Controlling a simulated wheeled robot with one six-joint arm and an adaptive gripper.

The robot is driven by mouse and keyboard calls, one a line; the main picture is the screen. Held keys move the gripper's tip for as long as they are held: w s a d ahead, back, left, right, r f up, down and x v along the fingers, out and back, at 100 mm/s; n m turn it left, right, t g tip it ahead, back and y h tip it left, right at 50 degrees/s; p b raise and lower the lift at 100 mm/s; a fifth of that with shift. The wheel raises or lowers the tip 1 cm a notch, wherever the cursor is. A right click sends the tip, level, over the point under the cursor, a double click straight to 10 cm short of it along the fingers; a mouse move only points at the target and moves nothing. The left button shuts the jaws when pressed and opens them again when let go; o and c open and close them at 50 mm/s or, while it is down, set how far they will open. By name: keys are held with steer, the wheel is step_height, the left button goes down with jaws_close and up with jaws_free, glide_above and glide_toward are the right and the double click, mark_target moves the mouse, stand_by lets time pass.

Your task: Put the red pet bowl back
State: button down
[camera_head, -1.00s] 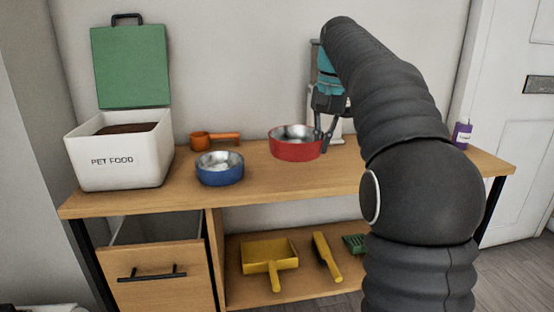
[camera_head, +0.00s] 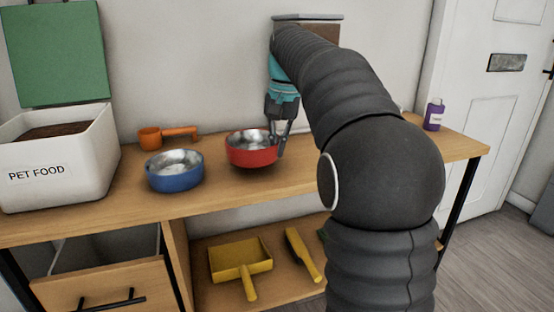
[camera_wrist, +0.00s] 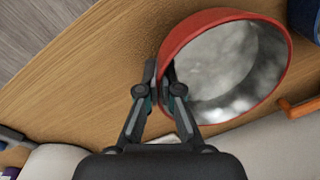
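The red pet bowl (camera_head: 252,156) is red outside with a shiny metal inside. It is at the wooden tabletop, right of the blue bowl; whether its base touches the wood I cannot tell. My gripper (camera_head: 281,150) is at the bowl's right side, pointing down. In the wrist view, the red bowl (camera_wrist: 215,22) fills the upper right. My gripper (camera_wrist: 162,80) has one finger outside the bowl's wall and one inside it, closed on the rim. The far side of the bowl's outer wall is hidden.
The blue bowl (camera_head: 175,180) holds greyish contents or reflections. An orange scoop (camera_head: 160,136) lies behind it. The open white pet food bin (camera_head: 85,160) stands at left. A purple bottle (camera_head: 433,115) is at right. A yellow dustpan (camera_head: 240,258) lies on the shelf below an open drawer's level.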

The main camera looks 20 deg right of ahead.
mark_target(276, 170)
step_height(276, 170, down, 3)
steer(key=shift+r+b, duration=0.1)
steer(key=shift+b, duration=0.2)
steer(key=c, duration=1.3)
jaws_free()
steer(key=r+p, duration=0.1)
steer(key=r, duration=0.3)
steer(key=d+r+p, duration=0.1)
steer(key=r, duration=0.3)
steer(key=r+p, duration=0.2)
steer(key=r, duration=0.2)
steer(key=shift+s+d, duration=0.15)
steer(key=shift+s, duration=0.15)
